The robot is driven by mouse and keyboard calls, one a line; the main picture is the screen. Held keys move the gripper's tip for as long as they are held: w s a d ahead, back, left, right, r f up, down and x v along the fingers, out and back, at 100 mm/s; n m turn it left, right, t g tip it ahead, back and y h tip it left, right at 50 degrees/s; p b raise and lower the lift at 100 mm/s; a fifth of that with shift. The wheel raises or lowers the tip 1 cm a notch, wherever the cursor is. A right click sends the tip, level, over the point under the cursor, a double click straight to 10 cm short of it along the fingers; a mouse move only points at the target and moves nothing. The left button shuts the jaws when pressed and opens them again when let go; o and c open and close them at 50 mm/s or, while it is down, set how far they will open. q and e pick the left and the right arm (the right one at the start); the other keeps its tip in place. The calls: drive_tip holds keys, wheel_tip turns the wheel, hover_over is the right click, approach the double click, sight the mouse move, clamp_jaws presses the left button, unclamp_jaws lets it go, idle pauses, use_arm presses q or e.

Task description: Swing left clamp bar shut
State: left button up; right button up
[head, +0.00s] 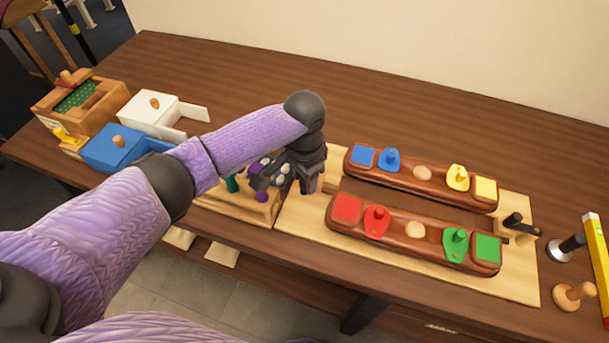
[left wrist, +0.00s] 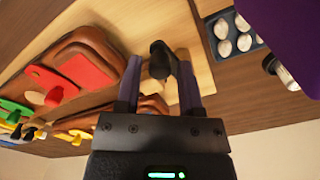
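Two long brown saddle pieces, the near one (head: 402,231) and the far one (head: 400,177), lie on a pale wooden board (head: 380,258). My left gripper (head: 310,188) points down at the board's left end and hides most of the left clamp in the head view. In the left wrist view, a black handle (left wrist: 159,58), apparently the left clamp bar's, shows between the spread fingers (left wrist: 158,85). The fingers look open; I cannot tell whether one touches the handle. Another black-handled clamp (head: 517,225) stands at the board's right end. My right gripper is not in view.
Left of the board are a wooden rack (head: 238,205), a blue box (head: 113,146), a white box (head: 150,112) and a wooden box (head: 80,97). At right are a metal-based black handle (head: 567,247), a wooden knob (head: 573,294) and a yellow level (head: 597,255). The table behind is clear.

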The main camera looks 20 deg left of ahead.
use_arm(q)
clamp_jaws()
